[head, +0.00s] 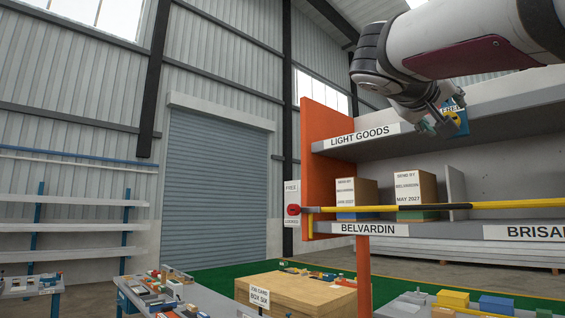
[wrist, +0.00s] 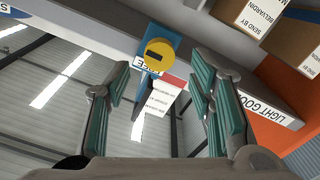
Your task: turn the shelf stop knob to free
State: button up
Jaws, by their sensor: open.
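A yellow round knob (head: 462,118) with a blue part sits at the upper shelf, beside a label that seems to read FREE. In the wrist view this yellow knob (wrist: 158,55) has a dark slot and lies beyond the fingertips, close to the FREE label (wrist: 147,66). A red knob (head: 293,210) is on the orange end panel (head: 325,135), between FREE above and a lower label, apparently LOCKED. My gripper (head: 434,126) is open and empty near the yellow knob; its teal-padded fingers (wrist: 160,95) are spread. I see no contact; which knob is the shelf stop is not readable.
A yellow and black bar (head: 400,209) runs along the lower shelf front. Two cartons (head: 356,194) (head: 415,190) stand behind it. A large box (head: 300,293) and cluttered benches (head: 160,295) are below. A red-and-white label panel (wrist: 166,97) hangs beyond my fingers.

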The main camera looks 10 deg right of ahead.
jog(key=p+x, duration=0.1)
jog(key=x, duration=0.5)
jog(key=shift+d, duration=0.15)
grip_shut()
